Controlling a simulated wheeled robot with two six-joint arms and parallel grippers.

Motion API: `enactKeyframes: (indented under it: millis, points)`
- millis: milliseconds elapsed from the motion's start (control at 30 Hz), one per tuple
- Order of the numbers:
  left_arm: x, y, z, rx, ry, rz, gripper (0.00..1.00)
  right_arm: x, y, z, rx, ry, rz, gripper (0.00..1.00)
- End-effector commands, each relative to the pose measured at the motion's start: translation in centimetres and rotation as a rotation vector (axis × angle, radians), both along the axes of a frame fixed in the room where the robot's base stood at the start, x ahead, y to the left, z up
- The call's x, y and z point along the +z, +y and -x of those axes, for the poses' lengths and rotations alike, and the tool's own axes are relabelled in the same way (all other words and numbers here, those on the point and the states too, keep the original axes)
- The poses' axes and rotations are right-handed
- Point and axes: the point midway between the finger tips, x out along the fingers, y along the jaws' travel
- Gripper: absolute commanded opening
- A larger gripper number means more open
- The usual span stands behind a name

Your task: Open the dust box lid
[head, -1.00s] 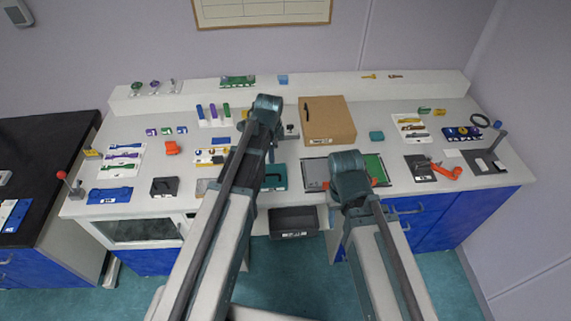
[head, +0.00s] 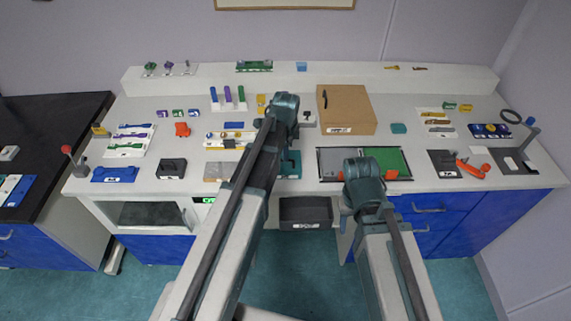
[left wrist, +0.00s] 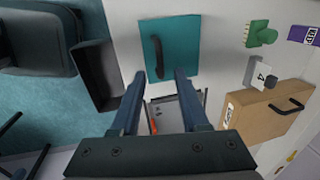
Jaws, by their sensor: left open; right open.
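A teal panel with a dark handle (left wrist: 158,57) lies ahead of my left gripper in the left wrist view; part of it shows beside my arm in the head view (head: 290,163). A brown box (head: 346,108) with a dark handle stands at the back; it also shows in the left wrist view (left wrist: 262,115). I cannot read which one is labelled dust box. My left gripper (left wrist: 160,78) is open and empty, its fingertips near the teal panel's lower edge; contact cannot be told. My right gripper (head: 364,175) is over the tray area, its fingers hidden by the wrist.
A dark open bin (head: 305,211) is at the bench's front edge. A tray with grey and green halves (head: 335,163) lies partly under my right arm. A dark labelled box (head: 171,168) and an orange tool (head: 470,168) are on the white bench (head: 240,185).

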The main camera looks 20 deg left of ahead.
Motion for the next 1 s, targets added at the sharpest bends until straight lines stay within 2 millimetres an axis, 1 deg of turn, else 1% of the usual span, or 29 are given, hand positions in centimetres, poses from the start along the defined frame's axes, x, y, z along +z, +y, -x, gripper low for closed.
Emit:
enactKeyframes:
  millis: [33, 100, 233, 367, 633, 667, 700, 767, 900, 1000]
  points:
    - [-1.5, 0.1, -0.2, 0.0, 0.0, 0.0, 0.45, -1.5, 0.0, 0.0, 0.0, 0.0, 0.0, 0.5]
    - [-2.5, 0.1, -0.4, 0.0, 0.0, 0.0, 0.45, -2.5, 0.0, 0.0, -0.001, 0.0, 0.0, 0.5]
    - [-3.8, 0.2, -0.7, 0.0, 0.0, 0.0, 0.45, -3.8, 0.0, 0.0, -0.001, 0.0, 0.0, 0.5]
    - [-4.3, 0.2, -0.8, 0.0, 0.0, 0.0, 0.45, -4.3, 0.0, 0.0, -0.001, 0.0, 0.0, 0.5]
    - [-4.2, 0.2, -0.8, 0.0, 0.0, 0.0, 0.45, -4.2, 0.0, 0.0, -0.001, 0.0, 0.0, 0.5]
    - [-4.2, 0.2, -0.8, 0.0, 0.0, 0.0, 0.43, -4.2, 0.0, 0.0, -0.001, 0.0, 0.0, 0.5]
    - [-4.2, 0.2, -0.8, 0.0, 0.0, 0.0, 0.36, -4.2, 0.0, 0.0, -0.001, 0.0, 0.0, 0.5]
    - [-4.2, 0.2, -0.8, 0.0, 0.0, 0.0, 0.25, -4.2, 0.0, 0.0, -0.001, 0.0, 0.0, 0.5]
    - [-4.2, 0.2, -0.8, 0.0, 0.0, 0.0, 0.0, -4.2, 0.0, 0.0, -0.001, 0.0, 0.0, 0.5]
    - [-4.2, 0.2, -0.8, 0.0, 0.0, 0.0, 0.0, -4.2, 0.0, 0.0, -0.001, 0.0, 0.0, 0.5]
